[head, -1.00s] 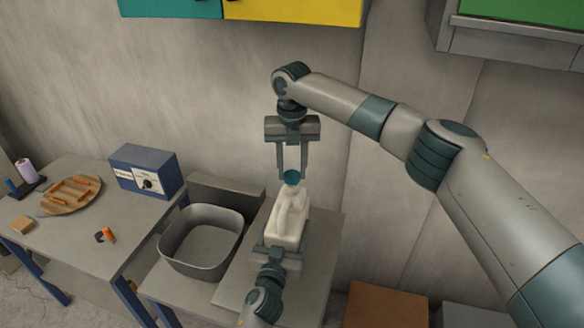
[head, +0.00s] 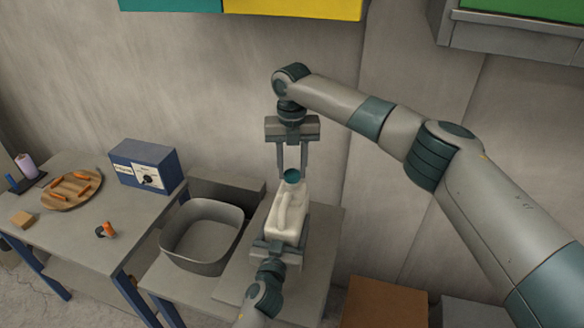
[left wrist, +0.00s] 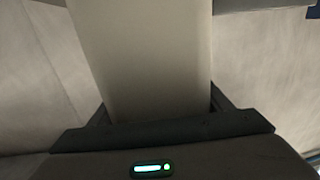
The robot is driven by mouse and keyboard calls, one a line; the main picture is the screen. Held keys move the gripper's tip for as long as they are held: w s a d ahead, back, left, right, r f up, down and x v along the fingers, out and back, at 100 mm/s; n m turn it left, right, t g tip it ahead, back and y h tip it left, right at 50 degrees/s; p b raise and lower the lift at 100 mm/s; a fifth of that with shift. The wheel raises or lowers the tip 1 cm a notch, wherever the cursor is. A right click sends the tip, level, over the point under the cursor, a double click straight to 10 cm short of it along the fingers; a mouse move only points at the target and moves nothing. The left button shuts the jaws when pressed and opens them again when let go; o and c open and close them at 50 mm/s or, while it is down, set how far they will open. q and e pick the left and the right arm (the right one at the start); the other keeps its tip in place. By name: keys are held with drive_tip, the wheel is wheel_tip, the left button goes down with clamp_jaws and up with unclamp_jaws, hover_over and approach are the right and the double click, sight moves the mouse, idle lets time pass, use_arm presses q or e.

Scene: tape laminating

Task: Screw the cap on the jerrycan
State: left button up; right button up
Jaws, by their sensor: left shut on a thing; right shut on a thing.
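A cream jerrycan (head: 287,215) stands on the grey table in the middle of the head view. My left gripper (head: 282,238) is shut on its lower near part; the jerrycan also fills the middle of the left wrist view (left wrist: 145,60), between the fingers. A teal cap (head: 291,176) is at the top of the jerrycan. My right gripper (head: 292,172) comes down from above and is shut on the cap. I cannot tell how the cap sits on the neck, which is hidden.
A grey open basin (head: 202,265) stands left of the jerrycan. A blue box with a dial (head: 146,181) and a round wooden tray (head: 68,203) with orange pieces are on the left table. A brown box (head: 384,303) is low at the right.

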drive_tip(key=shift+f, duration=0.55)
